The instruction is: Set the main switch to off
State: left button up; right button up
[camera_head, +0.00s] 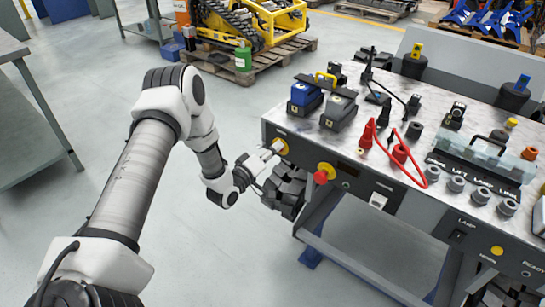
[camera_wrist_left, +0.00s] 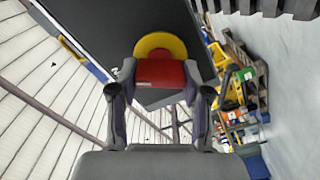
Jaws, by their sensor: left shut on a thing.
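The main switch (camera_head: 282,147) shows as a yellow plate at the left end of the bench's front panel. In the left wrist view it is a red handle (camera_wrist_left: 160,74) in front of a round yellow plate (camera_wrist_left: 158,43). My left gripper (camera_head: 272,153) is at the switch, and in the wrist view its two fingers (camera_wrist_left: 160,84) are shut on the red handle from both sides. In the head view the gripper partly covers the switch, so its position marking is hidden. Dark parts at the bottom right edge may be my right gripper (camera_head: 508,293), mostly cut off.
A red mushroom button (camera_head: 321,177) on a yellow base sits just right of the switch. Red cable plugs (camera_head: 400,153), a blue block (camera_head: 306,94) and grey knobs stand on the bench top (camera_head: 285,122).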

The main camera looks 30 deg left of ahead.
pick_arm(q)
jog(key=n+b, duration=0.2)
jog(key=n, duration=0.1)
jog(key=shift+f+n, duration=0.2)
jog(key=shift+n, duration=0.1)
jog(key=shift+n+b, duration=1.1)
jog(key=shift+n, duration=0.2)
jog(key=shift+r, duration=0.1)
jog(key=o, duration=1.2)
jog(key=shift+c, duration=0.2)
jog(key=s, duration=1.2)
jog(key=shift+a, duration=0.45)
